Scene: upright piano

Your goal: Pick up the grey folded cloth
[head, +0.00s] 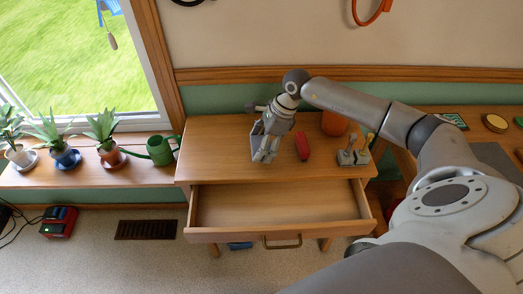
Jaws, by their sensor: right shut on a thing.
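My right gripper (266,155) reaches down over the left half of the wooden desk (215,150). Its fingers are shut on a grey thing (257,130), which looks like the grey folded cloth. The cloth is small here, and the grey fingers and wrist hide much of it. I cannot tell whether it touches the desk top. My left gripper is not in view.
A red object (302,146) lies just right of the gripper. Farther right are an orange pot (334,123) and a grey holder (353,158) with upright handles. The desk's drawer (275,208) stands open and empty. Potted plants and a green watering can (160,150) line the sill.

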